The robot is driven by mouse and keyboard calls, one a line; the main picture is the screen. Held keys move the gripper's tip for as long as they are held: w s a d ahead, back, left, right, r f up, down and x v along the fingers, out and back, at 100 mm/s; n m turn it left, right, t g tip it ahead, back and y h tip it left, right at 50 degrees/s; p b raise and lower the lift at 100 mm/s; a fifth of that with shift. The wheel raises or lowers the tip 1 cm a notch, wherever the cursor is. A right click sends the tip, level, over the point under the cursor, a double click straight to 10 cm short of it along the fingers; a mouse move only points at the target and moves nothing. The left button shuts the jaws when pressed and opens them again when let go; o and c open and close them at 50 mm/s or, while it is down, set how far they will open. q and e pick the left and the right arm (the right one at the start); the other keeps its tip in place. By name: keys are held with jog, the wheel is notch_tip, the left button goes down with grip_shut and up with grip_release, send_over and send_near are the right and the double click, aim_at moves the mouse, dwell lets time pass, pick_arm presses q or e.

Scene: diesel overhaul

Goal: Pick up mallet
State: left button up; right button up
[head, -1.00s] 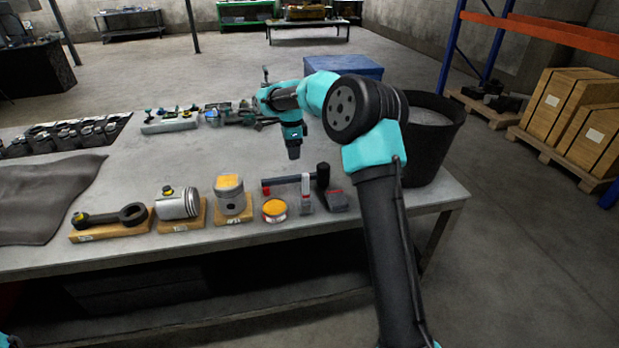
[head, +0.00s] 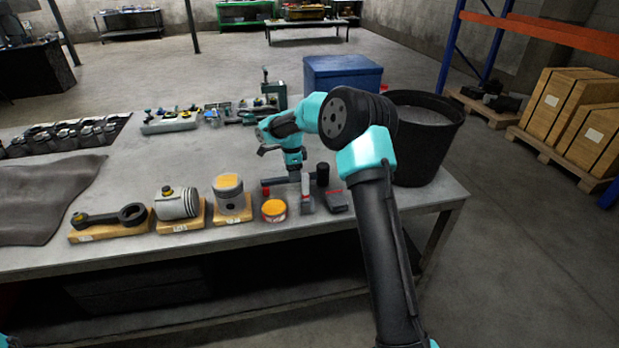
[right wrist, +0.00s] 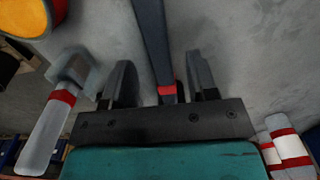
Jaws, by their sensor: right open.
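The mallet (head: 322,173) lies near the front right of the workbench, with a black cylindrical head and a dark handle pointing left. My right gripper (head: 295,176) is low over the handle, just left of the head, and hides part of it. In the right wrist view, the open fingers of the gripper (right wrist: 160,64) stand on either side of the dark handle (right wrist: 153,30), which has a red band near the finger bases. Whether a finger touches the handle cannot be told. My left gripper is not in view.
A yellow-topped red tin (head: 274,210) and a grey tool with a red band (right wrist: 45,128) lie close by. A piston (head: 230,193) on a wooden block stands to the left. A black bin (head: 430,125) and a blue box (head: 342,74) are to the right and behind.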

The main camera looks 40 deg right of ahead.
notch_tip(320, 180, down, 5)
dwell(0.3)
dwell(0.4)
grip_shut()
dwell(0.3)
